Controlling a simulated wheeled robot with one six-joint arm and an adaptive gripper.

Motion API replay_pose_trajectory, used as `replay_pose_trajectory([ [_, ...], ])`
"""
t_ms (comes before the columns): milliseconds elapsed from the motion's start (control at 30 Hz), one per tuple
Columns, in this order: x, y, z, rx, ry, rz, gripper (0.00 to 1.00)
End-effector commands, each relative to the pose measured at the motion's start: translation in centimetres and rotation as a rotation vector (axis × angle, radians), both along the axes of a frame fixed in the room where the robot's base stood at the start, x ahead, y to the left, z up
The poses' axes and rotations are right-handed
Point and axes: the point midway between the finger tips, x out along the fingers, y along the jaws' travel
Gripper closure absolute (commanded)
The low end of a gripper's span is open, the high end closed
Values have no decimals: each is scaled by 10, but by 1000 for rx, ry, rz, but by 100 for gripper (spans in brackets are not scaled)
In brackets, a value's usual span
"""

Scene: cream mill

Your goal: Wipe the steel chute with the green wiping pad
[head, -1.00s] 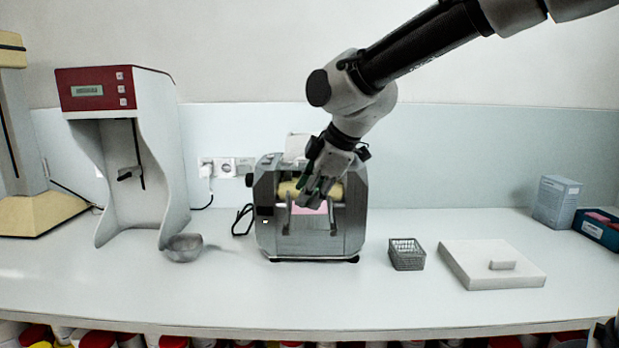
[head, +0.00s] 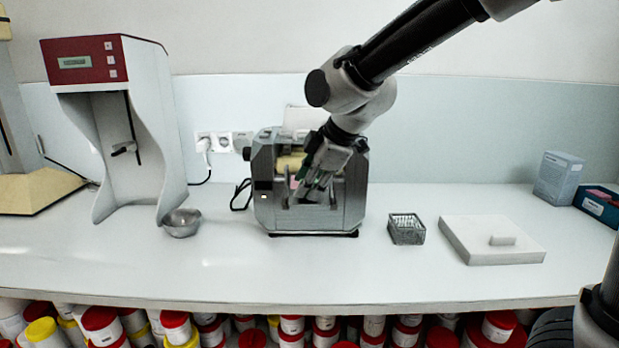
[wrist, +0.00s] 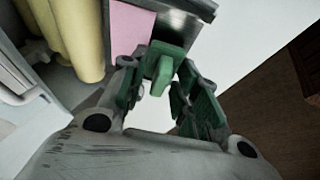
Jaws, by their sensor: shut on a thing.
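The grey roller mill (head: 348,200) stands on the bench in the head view. Its steel chute is at the front below the yellow rollers, mostly hidden by my gripper (head: 308,188). In the wrist view the chute (wrist: 183,22) shows as a grey metal edge beside a flat pink patch (wrist: 130,28). My gripper (wrist: 160,75) is shut on the green wiping pad (wrist: 165,62), which sits between the fingertips close to the chute's edge. Whether the pad touches the chute I cannot tell. A sliver of pink (head: 294,183) shows in the head view.
A metal bowl (head: 182,223) and a red-topped machine (head: 110,60) stand left of the mill. A wire basket (head: 407,230), a white slab (head: 490,248) with a small block, and boxes (head: 558,178) are to the right. Bare bench lies in front.

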Motion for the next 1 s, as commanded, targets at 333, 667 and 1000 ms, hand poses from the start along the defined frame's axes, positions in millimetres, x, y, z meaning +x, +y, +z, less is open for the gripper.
replay_pose_trajectory([
  [333,0,0,0,0,0,0,88],
  [667,1,0,-2,0,1,0,88],
  [1000,4,0,-8,0,1,0,88],
])
